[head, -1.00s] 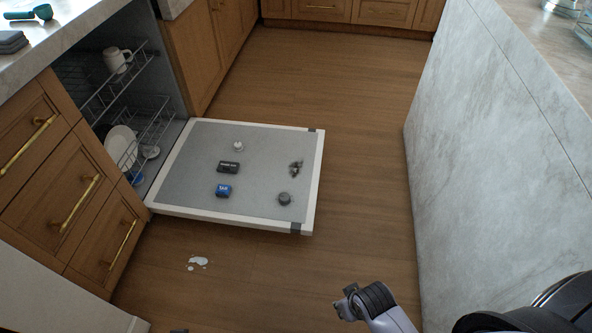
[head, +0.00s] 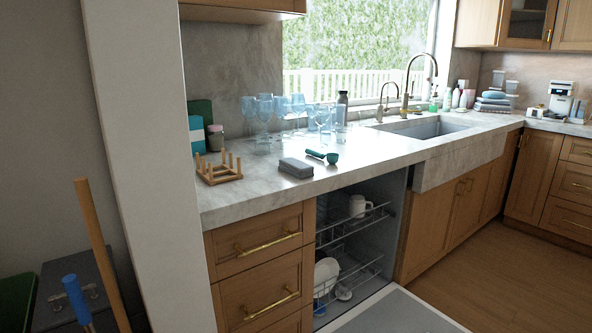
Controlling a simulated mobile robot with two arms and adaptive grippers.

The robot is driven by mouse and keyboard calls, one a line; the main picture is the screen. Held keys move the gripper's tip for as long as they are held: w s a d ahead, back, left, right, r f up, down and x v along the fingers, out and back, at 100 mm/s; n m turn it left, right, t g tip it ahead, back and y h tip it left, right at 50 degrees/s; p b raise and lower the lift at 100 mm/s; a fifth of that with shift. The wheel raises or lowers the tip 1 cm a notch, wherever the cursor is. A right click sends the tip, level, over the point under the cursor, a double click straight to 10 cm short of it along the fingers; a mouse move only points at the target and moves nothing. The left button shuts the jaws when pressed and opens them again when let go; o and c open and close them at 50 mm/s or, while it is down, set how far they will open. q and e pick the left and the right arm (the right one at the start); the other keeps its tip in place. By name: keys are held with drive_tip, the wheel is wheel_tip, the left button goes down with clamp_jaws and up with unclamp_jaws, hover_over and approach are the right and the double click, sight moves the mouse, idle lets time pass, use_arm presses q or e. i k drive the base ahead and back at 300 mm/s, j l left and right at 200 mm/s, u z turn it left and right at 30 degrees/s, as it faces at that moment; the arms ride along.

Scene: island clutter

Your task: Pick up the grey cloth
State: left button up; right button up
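A folded grey cloth (head: 296,167) lies on the marble countertop near its front edge, above the drawers and the open dishwasher. A teal scoop-like utensil (head: 323,156) lies just behind and to the right of it. Neither of my grippers shows in the head view now, so I cannot see whether they are open or shut.
A wooden peg rack (head: 218,170) stands left of the cloth. Several blue glasses (head: 268,115) stand behind it. The dishwasher door (head: 395,312) is lowered over the floor in front. A wall end (head: 150,170) and a wooden pole (head: 100,250) stand at left.

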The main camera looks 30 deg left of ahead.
sight(294, 166)
drive_tip(key=i+j, duration=0.2)
drive_tip(key=i, duration=0.35)
drive_tip(key=i+u, duration=0.2)
drive_tip(key=u, duration=0.2)
drive_tip(key=i+u, duration=0.25)
drive_tip(key=u, duration=0.15)
drive_tip(key=i+u, duration=0.2)
drive_tip(key=u, duration=0.2)
drive_tip(key=l, duration=0.05)
